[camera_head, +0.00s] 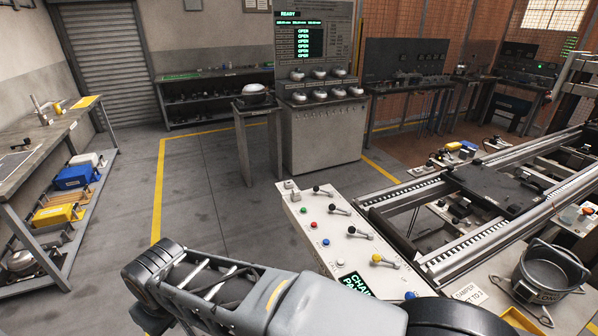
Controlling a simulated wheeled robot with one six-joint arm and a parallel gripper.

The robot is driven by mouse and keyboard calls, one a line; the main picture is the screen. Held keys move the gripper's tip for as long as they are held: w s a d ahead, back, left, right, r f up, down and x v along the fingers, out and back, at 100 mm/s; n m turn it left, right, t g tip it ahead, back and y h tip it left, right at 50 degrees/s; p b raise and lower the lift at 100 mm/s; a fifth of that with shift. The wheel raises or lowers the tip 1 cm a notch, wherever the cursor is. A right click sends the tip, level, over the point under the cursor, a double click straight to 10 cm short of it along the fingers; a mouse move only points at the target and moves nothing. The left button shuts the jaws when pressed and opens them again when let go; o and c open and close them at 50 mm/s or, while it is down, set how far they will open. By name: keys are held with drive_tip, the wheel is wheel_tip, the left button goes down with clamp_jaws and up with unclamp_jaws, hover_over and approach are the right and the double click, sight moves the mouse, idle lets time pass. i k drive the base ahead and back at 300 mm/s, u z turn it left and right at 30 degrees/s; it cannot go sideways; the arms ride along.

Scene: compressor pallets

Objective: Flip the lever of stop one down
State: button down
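A white control box (330,244) stands right of centre, with a row of levers along its top. A fourth lever (384,260) has a yellow knob. No label that I can read marks which lever is stop one, and I cannot tell whether each is up or down. My arm crosses the bottom of the view and hides the near end of the box. My gripper is not in view.
Coloured buttons (313,225) line the box's left side, beside a green-lettered display (357,285). A roller conveyor (500,190) runs along the right. A dark pot (546,272) stands at lower right. A grey test cabinet (325,138) is behind. The floor at left is clear.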

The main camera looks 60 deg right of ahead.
sight(316, 189)
drive_tip(key=z, duration=0.65)
drive_tip(key=i, duration=1.15)
drive_tip(key=z, duration=1.65)
drive_tip(key=i, duration=0.55)
drive_tip(key=z, duration=0.4)
